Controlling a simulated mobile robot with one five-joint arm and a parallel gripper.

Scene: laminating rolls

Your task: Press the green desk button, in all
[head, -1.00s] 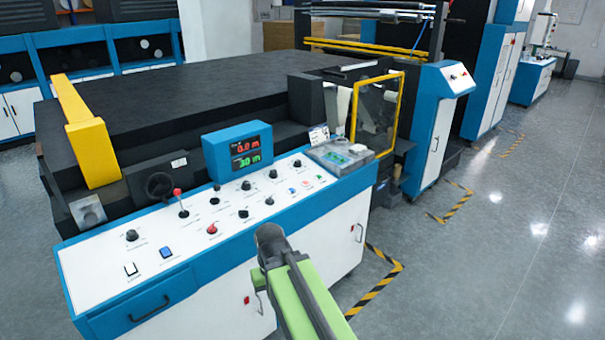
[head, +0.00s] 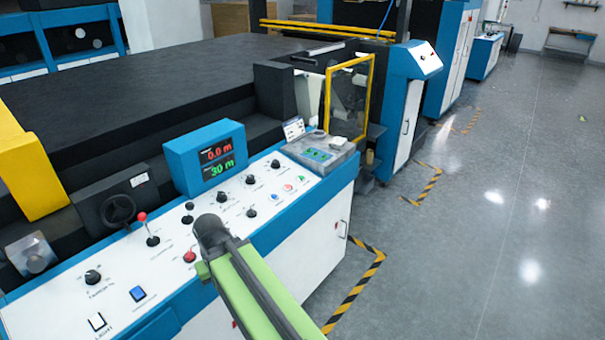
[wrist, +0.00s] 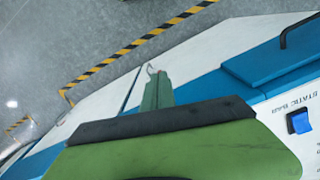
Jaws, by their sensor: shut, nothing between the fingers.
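The green desk button (head: 302,178) is a small round button on the white sloping top of the control desk (head: 222,203). It sits at the right end of a short row, beside a red button (head: 288,187). My arm reaches over the desk's front edge, left of and nearer than the button. In the head view my fingertips cannot be made out behind the arm. In the wrist view my gripper (wrist: 157,90) is shut and empty, with the desk's front side and floor behind it. The green button is not seen in the wrist view.
A display box (head: 205,157) with red and green digits stands at the desk's back. A red-knobbed lever (head: 147,228), black knobs and a blue switch (head: 138,293) stick up from the top. A grey box (head: 322,152) sits at the right end. Open floor (head: 470,235) lies right.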

